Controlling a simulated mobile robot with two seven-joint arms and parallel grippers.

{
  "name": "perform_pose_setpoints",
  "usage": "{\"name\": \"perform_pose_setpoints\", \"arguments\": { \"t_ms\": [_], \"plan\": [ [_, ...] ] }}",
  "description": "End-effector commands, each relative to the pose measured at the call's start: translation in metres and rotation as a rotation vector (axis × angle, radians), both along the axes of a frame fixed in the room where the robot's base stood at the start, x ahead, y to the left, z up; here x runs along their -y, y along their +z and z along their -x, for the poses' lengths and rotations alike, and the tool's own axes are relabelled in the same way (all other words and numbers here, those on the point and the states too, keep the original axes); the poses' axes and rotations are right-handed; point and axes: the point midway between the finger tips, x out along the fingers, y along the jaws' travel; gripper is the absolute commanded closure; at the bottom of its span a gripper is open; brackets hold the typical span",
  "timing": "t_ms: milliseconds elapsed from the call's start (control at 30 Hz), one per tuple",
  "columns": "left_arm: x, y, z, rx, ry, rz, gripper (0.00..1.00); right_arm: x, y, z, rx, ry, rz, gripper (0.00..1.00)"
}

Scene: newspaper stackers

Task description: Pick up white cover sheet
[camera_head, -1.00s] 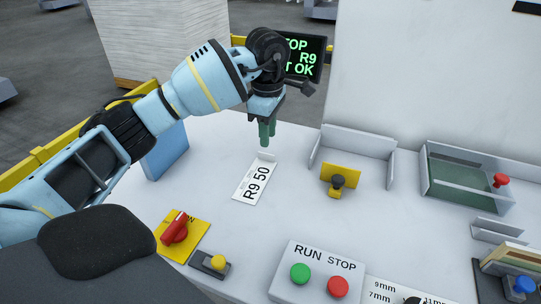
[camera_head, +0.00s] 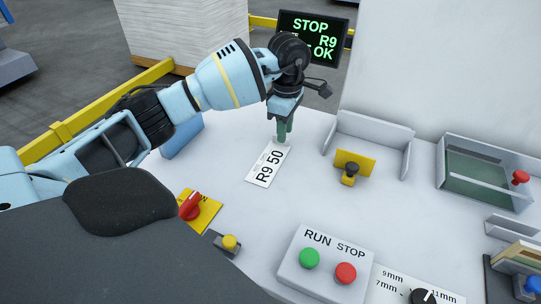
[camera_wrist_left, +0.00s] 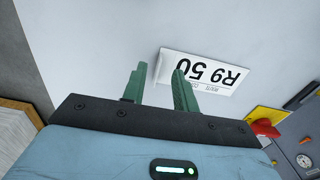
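The white cover sheet (camera_head: 267,166), printed "R9 50", lies on the pale worktop. It has a small raised lip at its far end. In the left wrist view the sheet (camera_wrist_left: 205,72) lies just beyond the fingers, its lip near the gap between them. My left gripper (camera_head: 284,139) points down at that far end, with its green fingertips close to the lip. In the left wrist view the fingers of the gripper (camera_wrist_left: 157,80) stand apart with nothing clearly held between them. Whether they touch the sheet cannot be told. My right gripper is not in view.
A blue block (camera_head: 183,136) stands left of the sheet. A yellow plate with a red knob (camera_head: 190,206) and a RUN/STOP box (camera_head: 323,266) are nearer. A grey open bracket (camera_head: 368,139) and a glass-walled tray (camera_head: 486,171) stand to the right. A screen (camera_head: 313,37) reads STOP.

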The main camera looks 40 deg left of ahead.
Motion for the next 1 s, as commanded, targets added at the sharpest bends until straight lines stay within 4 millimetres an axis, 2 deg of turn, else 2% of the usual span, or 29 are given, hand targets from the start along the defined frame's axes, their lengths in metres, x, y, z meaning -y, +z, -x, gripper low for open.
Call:
{"name": "perform_pose_setpoints", "arguments": {
  "t_ms": [200, 467, 700, 1000],
  "plan": [
    [0.000, -0.023, -0.001, 0.001, -0.001, 0.001, 0.71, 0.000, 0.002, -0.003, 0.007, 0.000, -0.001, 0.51],
    [0.000, -0.025, -0.001, 0.002, -0.001, 0.000, 0.71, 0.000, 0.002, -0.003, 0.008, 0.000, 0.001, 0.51],
    [0.000, -0.025, -0.001, 0.002, -0.001, 0.000, 1.00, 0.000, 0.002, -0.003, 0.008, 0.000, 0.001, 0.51],
    [0.000, -0.025, -0.001, 0.002, 0.000, 0.000, 1.00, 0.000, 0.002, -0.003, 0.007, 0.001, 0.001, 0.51]
  ]
}}
